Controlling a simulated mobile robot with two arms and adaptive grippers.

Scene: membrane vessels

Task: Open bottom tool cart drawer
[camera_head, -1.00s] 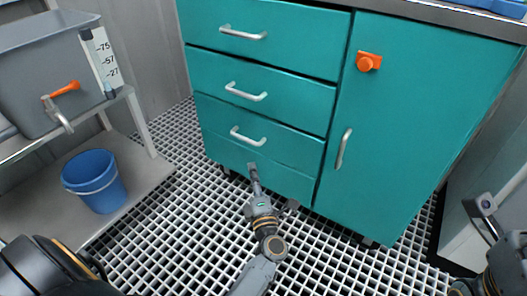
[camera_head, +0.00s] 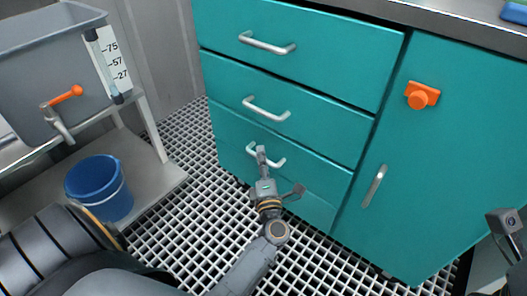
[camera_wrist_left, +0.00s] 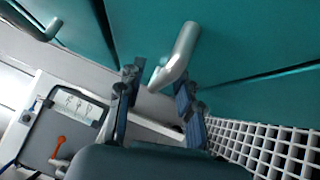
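In the left wrist view the handle (camera_wrist_left: 182,50) comes down between the two dark fingers of the left gripper (camera_wrist_left: 157,95). The fingers are apart, one on each side of the handle's end, and the grip looks open. Whether they touch the handle is unclear. Only a part of my right arm shows at the right edge; its fingers are not visible.
Two shut drawers with handles (camera_head: 267,43) (camera_head: 266,109) are above. A cart door (camera_head: 440,160) with an orange latch (camera_head: 421,96) is at the right. A blue bucket (camera_head: 100,187) and a grey tank (camera_head: 45,75) stand on a rack at left. Grated floor (camera_head: 185,225) is free before the cart.

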